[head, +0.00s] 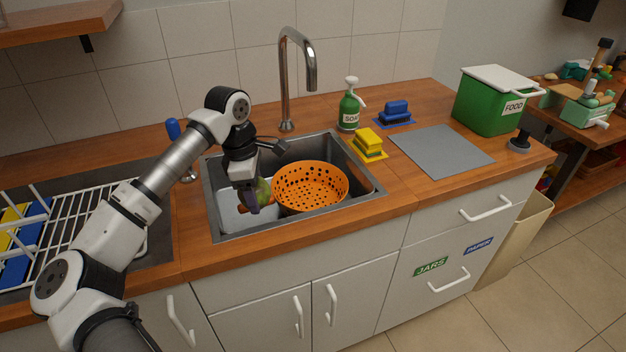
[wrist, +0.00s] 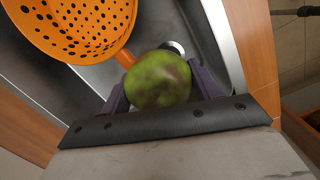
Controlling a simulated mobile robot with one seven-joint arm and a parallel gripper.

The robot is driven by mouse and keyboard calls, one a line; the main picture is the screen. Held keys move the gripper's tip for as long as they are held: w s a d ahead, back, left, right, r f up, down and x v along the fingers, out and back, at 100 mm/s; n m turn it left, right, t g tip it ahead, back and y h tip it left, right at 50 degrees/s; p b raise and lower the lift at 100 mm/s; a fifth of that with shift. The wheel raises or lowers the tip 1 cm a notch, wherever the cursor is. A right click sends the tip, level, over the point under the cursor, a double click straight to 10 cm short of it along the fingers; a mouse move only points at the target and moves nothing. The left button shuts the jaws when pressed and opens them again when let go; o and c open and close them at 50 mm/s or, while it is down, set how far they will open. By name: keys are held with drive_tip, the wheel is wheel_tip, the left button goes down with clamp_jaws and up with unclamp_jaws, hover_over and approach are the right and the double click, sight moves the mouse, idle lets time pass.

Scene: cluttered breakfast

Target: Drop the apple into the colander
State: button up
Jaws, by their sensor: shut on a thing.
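The apple (wrist: 158,80) is green with reddish-brown patches. My gripper (wrist: 160,88) is shut on it, with one dark finger on each side. In the head view my gripper (head: 251,197) is over the left part of the sink, and the apple (head: 265,190) shows partly behind the fingers. The orange colander (head: 312,190), round with holes, sits in the sink just right of my gripper. In the wrist view the colander (wrist: 85,28) is at the upper left, its handle close to the apple. I see nothing inside the colander.
The steel sink (head: 226,233) has raised walls around the colander, and a tall faucet (head: 288,75) stands behind it. A yellow sponge (head: 369,141) and a soap bottle (head: 350,108) are at the right. A white dish rack (head: 90,222) stands left.

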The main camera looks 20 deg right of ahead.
drive_tip(key=d+f+p, duration=0.3)
drive_tip(key=d+p, duration=0.2)
drive_tip(key=d, duration=1)
drive_tip(key=shift+w+d+f, duration=0.2)
drive_tip(key=shift+f+b, duration=0.4)
drive_tip(key=shift+f, duration=0.2)
drive_tip(key=o, duration=1.1)
drive_tip(key=shift+r, duration=0.1)
